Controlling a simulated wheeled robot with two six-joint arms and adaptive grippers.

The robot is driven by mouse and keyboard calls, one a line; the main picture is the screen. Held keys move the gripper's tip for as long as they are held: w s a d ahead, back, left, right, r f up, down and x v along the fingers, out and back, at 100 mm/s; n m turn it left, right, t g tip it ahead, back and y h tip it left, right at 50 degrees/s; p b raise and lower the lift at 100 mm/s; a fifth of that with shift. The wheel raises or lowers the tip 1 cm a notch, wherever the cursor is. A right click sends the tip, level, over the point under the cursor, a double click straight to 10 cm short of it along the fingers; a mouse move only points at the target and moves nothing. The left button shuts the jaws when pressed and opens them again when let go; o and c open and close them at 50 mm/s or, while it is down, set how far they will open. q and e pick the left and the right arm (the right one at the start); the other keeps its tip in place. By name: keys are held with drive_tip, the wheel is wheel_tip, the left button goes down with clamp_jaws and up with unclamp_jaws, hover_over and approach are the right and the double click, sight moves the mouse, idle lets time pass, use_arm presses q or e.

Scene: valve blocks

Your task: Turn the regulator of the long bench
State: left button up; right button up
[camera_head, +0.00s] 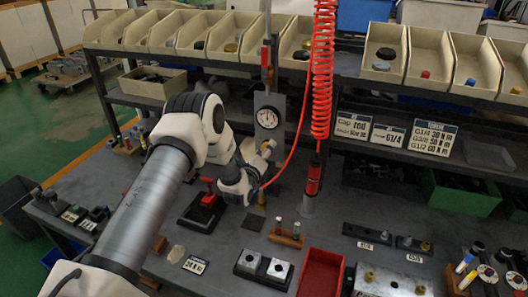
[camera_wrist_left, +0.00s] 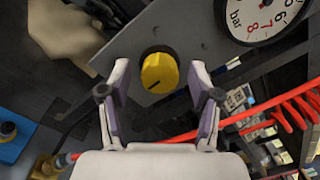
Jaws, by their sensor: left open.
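The regulator is a round yellow knob (camera_wrist_left: 159,72) with a dark pointer mark, on a grey panel (camera_wrist_left: 185,30) in the left wrist view. Part of a pressure gauge (camera_wrist_left: 262,12) marked bar shows beside it. In the head view the gauge (camera_head: 267,117) is on an upright panel (camera_head: 268,100) on the long bench (camera_head: 225,235); my gripper hides most of the knob's area there. My left gripper (camera_head: 262,158) is at the panel below the gauge. Its open fingers (camera_wrist_left: 159,88) stand on either side of the knob, with gaps visible. My right gripper is not in view.
A coiled red hose (camera_head: 322,70) hangs right of the panel, and a red air line (camera_wrist_left: 180,137) crosses below the knob in the wrist view. A red-handled device (camera_head: 205,205), a block rack (camera_head: 263,267) and a red tray (camera_head: 321,273) stand on the bench.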

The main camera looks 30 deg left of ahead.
use_arm(q)
drive_tip(key=v, duration=1.2)
